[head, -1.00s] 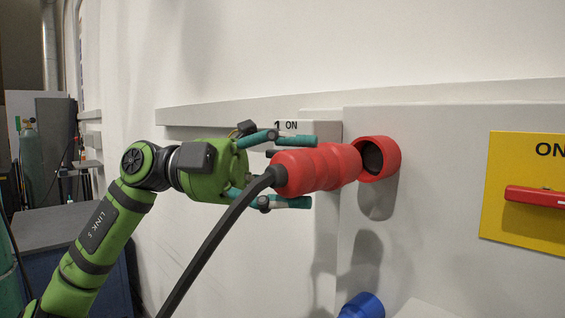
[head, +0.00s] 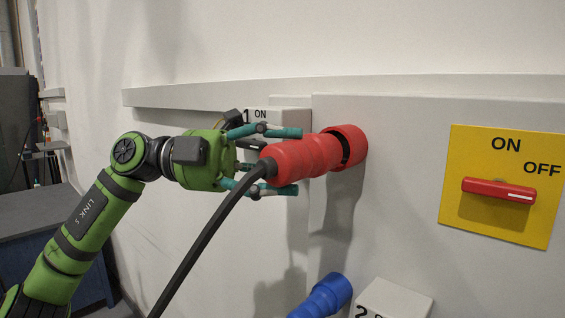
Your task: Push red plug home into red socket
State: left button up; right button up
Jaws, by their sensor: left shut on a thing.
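The red plug (head: 302,157) is a ribbed red cylinder with a black cable leaving its near left end. My left gripper (head: 292,161) is shut on the plug, with one teal finger above it and one below. The red socket (head: 352,143) is a round red collar on the grey wall panel. My right gripper is not in view.
A yellow panel (head: 481,218) with a red switch handle (head: 498,189) is at the right, marked ON and OFF. A blue connector (head: 327,297) and a white box (head: 396,299) are below the socket. The black cable (head: 205,250) hangs down left.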

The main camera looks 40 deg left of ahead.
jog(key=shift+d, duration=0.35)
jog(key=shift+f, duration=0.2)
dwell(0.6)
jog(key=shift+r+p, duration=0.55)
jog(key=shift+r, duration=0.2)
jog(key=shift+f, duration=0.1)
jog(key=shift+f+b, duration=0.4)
jog(key=shift+b, duration=0.1)
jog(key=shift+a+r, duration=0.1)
dwell(2.1)
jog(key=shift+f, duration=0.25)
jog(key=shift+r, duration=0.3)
dwell(1.8)
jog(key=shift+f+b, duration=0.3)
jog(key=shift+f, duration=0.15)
